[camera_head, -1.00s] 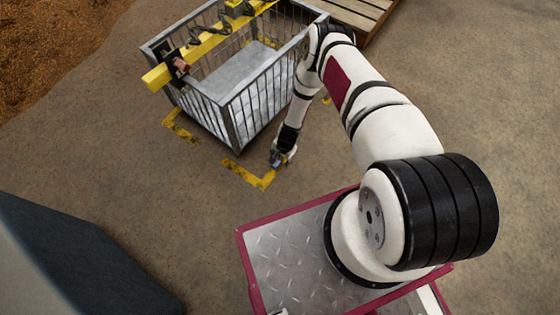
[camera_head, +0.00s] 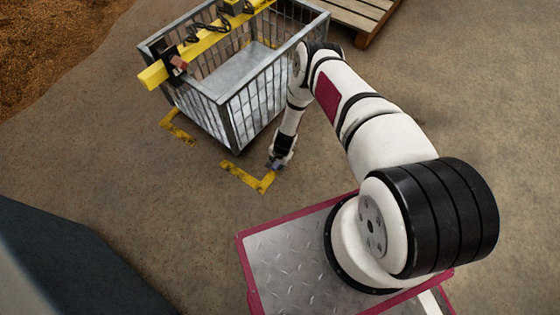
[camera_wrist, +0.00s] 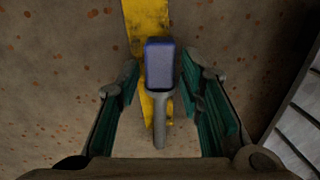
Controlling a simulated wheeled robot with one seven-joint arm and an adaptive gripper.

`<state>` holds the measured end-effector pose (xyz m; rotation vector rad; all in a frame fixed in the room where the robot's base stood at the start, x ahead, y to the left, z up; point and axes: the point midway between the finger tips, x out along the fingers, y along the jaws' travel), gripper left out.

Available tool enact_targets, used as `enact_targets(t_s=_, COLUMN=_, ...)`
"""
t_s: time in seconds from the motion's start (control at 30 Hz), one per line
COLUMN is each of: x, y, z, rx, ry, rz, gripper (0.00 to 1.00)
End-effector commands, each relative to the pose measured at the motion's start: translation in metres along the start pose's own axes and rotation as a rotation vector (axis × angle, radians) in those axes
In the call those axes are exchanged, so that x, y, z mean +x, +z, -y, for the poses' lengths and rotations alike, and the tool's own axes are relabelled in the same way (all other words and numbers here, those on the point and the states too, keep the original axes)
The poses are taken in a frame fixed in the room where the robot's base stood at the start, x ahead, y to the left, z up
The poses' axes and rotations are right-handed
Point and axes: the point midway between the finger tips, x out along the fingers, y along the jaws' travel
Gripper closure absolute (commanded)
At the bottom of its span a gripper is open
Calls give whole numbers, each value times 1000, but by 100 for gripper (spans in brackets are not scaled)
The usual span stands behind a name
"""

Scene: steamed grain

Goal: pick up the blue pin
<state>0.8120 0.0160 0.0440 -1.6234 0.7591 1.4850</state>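The blue pin (camera_wrist: 160,65) has a blocky blue head and a grey shaft. In the wrist view it lies between the two green-padded fingers of my gripper (camera_wrist: 159,72), over a yellow floor marking. The gripper is open, with a visible gap on both sides of the pin. In the head view my gripper (camera_head: 277,162) is low by the floor beside the yellow corner marking. The pin is too small there to make out clearly. The wrist view does not show clearly how far the fingers are above the floor.
A metal cage bin (camera_head: 233,115) with a yellow beam (camera_head: 205,44) across it stands just behind and left of my gripper. Its side also shows at the right of the wrist view (camera_wrist: 300,120). A wooden pallet (camera_head: 355,18) lies at the back. Floor to the right is clear.

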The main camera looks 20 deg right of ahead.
Motion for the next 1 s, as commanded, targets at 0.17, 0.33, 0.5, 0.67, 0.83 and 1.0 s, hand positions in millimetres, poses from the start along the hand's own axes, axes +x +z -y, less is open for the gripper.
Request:
enact_targets(t_s=0.17, x=0, y=0, z=0, rx=0, ry=0, rz=0, gripper=100)
enact_targets(t_s=0.33, x=0, y=0, z=0, rx=0, ry=0, rz=0, gripper=100)
enact_targets(t_s=0.5, x=-2, y=0, z=0, rx=0, ry=0, rz=0, gripper=100)
enact_targets(t_s=0.67, x=-13, y=0, z=2, rx=1, ry=0, rz=0, gripper=100)
enact_targets(t_s=0.83, x=-33, y=-1, z=6, rx=1, ry=-1, rz=-1, gripper=100)
enact_targets(t_s=1.0, x=-44, y=15, z=-20, rx=6, ry=4, rz=6, gripper=100)
